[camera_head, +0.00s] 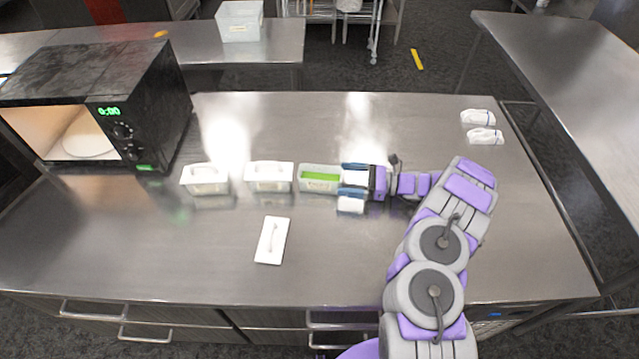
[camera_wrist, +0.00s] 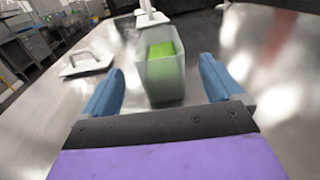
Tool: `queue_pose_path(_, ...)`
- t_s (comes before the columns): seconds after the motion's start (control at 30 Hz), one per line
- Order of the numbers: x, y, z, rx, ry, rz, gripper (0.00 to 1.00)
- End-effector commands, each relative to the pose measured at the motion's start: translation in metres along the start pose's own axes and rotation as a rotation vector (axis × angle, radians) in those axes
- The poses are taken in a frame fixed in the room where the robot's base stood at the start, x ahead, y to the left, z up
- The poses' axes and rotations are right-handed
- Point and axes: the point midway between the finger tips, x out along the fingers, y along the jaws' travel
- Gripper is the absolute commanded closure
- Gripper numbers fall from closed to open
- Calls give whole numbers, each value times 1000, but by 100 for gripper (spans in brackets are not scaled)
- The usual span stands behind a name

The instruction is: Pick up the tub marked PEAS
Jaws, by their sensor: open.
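A translucent tub with green contents (camera_head: 319,186) stands on the steel table at the right end of a row of tubs. No PEAS marking is legible. It also shows in the wrist view (camera_wrist: 166,88), upright, centred ahead of my gripper. My gripper (camera_head: 343,178) is low over the table just right of this tub, pointing left at it. Its blue fingers are open in the wrist view (camera_wrist: 158,72), one toward each side of the tub, with a gap on both sides. The jaws hold nothing.
Two white-topped tubs, a middle one (camera_head: 268,177) and a left one (camera_head: 205,180), stand in line to the left. A white lid with handle (camera_head: 271,240) lies in front. A microwave (camera_head: 100,100) stands open at left. Two white items (camera_head: 482,126) lie back right.

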Motion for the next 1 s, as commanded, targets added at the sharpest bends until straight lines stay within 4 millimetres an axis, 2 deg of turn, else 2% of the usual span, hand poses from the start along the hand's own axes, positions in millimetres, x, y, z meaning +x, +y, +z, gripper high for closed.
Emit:
queue_pose_path(0.1,14,0,0,-2,3,1,7)
queue_pose_path(0.37,32,0,-1,-3,6,3,7)
queue_pose_path(0.63,66,0,-5,0,4,3,7)
queue_pose_path(0.9,71,-1,-3,-1,3,0,7)
queue_pose_path(1.0,72,-1,-3,-1,4,1,15)
